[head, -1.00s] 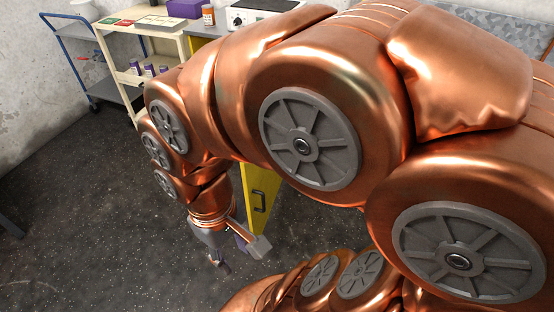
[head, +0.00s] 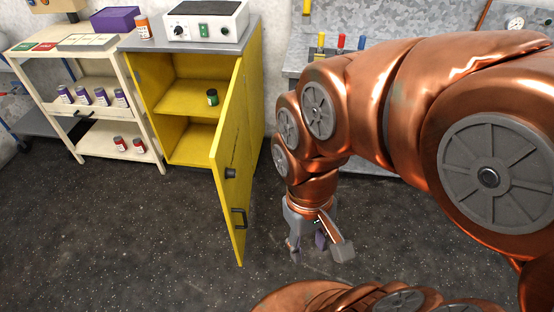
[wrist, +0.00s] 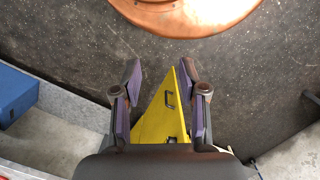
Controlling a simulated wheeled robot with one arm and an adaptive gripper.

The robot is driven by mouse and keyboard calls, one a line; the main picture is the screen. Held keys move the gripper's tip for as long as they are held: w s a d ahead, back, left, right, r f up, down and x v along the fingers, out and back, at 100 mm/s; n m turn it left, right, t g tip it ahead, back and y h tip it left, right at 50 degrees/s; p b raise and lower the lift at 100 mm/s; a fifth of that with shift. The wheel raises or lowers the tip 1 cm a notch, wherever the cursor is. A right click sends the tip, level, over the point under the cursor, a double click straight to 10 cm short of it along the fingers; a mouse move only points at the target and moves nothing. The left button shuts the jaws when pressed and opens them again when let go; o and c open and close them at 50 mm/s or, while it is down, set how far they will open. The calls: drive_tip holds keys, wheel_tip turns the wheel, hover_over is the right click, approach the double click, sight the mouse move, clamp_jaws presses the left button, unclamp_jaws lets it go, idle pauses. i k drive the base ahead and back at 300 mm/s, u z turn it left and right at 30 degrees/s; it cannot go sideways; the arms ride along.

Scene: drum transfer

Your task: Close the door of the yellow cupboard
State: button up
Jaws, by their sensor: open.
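The yellow cupboard (head: 166,108) stands against the back wall with a grey top. A small green-labelled jar (head: 212,97) stands on a shelf inside. My gripper (head: 318,250) is open and empty, to the right of the door and apart from it, pointing down.
A cream shelf cart (head: 90,110) with several jars stands left of the cupboard. A grey bench (head: 300,60) is at the right. The floor (head: 120,230) in front is clear.

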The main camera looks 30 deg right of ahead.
sight(231, 147)
drive_tip(key=z, duration=2.2)
drive_tip(key=k, duration=1.45)
drive_tip(key=u, duration=1.85)
drive_tip(key=i, duration=0.5)
